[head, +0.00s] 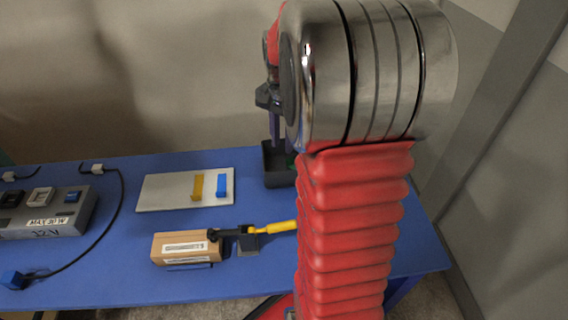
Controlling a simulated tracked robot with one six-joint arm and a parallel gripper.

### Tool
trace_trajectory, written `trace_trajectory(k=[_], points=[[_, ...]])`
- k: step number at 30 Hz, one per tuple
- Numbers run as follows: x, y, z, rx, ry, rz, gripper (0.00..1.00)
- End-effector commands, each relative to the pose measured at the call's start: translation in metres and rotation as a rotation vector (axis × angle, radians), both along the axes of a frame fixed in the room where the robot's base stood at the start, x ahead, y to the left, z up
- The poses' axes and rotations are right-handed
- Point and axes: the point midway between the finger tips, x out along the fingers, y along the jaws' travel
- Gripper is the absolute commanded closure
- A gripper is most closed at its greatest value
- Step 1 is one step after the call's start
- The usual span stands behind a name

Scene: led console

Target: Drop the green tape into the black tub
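The black tub (274,179) stands on the blue table near its back edge, partly hidden behind my red and chrome arm. My gripper (276,140) points down over the tub, its fingers reaching to about the rim. I cannot tell whether the tape lies in the tub or touches the fingers, nor whether the fingers are open or shut.
A grey power box (45,222) with cables is at the left. A pale board (160,192) carries yellow and blue pieces. A cardboard box (180,247) and a black-and-yellow tool (275,228) lie in front. Blue table is bare between the cable and board.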

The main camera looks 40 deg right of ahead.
Motion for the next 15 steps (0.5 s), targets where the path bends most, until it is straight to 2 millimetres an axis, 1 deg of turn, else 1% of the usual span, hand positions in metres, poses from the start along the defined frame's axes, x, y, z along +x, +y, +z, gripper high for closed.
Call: trace_trajectory(k=[10, 15], points=[[0.001, 0.000, 0.003, -0.001, -0.001, 0.001, 0.75], [0.001, 0.000, 0.019, -0.001, -0.002, 0.001, 0.75]])
